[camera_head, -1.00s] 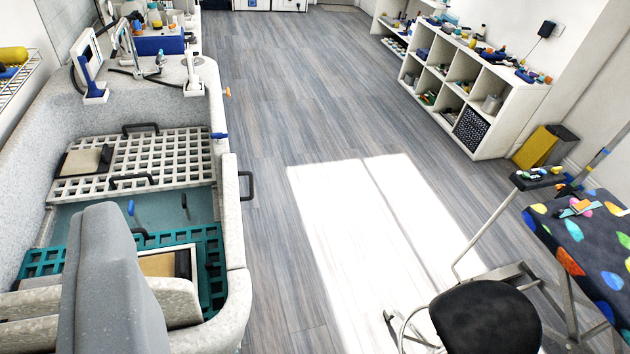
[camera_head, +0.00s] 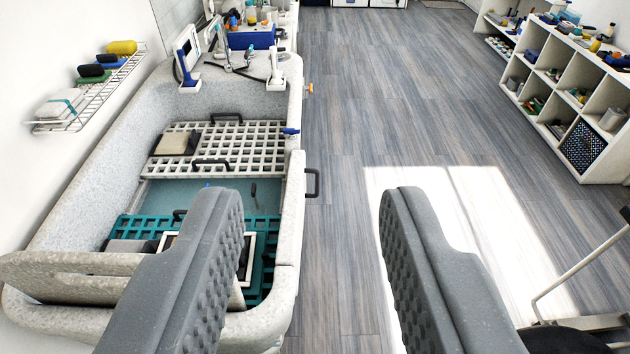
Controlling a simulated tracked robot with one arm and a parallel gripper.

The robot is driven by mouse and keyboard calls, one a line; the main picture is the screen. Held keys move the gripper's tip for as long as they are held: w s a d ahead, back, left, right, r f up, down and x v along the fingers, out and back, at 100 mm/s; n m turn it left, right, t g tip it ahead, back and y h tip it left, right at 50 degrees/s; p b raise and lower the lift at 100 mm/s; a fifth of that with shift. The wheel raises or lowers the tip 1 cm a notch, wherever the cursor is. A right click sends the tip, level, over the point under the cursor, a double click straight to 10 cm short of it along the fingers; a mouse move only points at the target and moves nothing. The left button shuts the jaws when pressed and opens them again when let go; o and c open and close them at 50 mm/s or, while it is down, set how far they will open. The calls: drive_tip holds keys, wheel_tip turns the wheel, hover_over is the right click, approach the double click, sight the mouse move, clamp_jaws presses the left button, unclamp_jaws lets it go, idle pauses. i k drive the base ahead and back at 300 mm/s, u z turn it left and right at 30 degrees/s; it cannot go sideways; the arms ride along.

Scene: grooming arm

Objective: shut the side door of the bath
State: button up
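The bath (camera_head: 95,185) is a speckled grey tub on the left. Along its right side a pale side door (camera_head: 290,215) shows, with a dark grey handle (camera_head: 312,183) sticking out towards the floor. A blue lever (camera_head: 290,131) sits on the rim near the door's far end. I cannot tell from here whether the door is fully closed. My gripper (camera_head: 308,215) is open and empty, its two grey ridged fingers wide apart. The left finger overlaps the bath in the picture; the right finger is over the floor. The handle shows between them, farther away.
Inside the bath are a white grid (camera_head: 240,150), a teal grid (camera_head: 265,230) and a framed panel. A wire rack (camera_head: 95,90) hangs on the left wall. A white cubby shelf (camera_head: 545,95) stands at right. The wooden floor (camera_head: 385,110) between is clear.

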sight(289, 242)
drive_tip(key=z, duration=0.1)
drive_tip(key=i, duration=1)
drive_tip(key=u, duration=0.1)
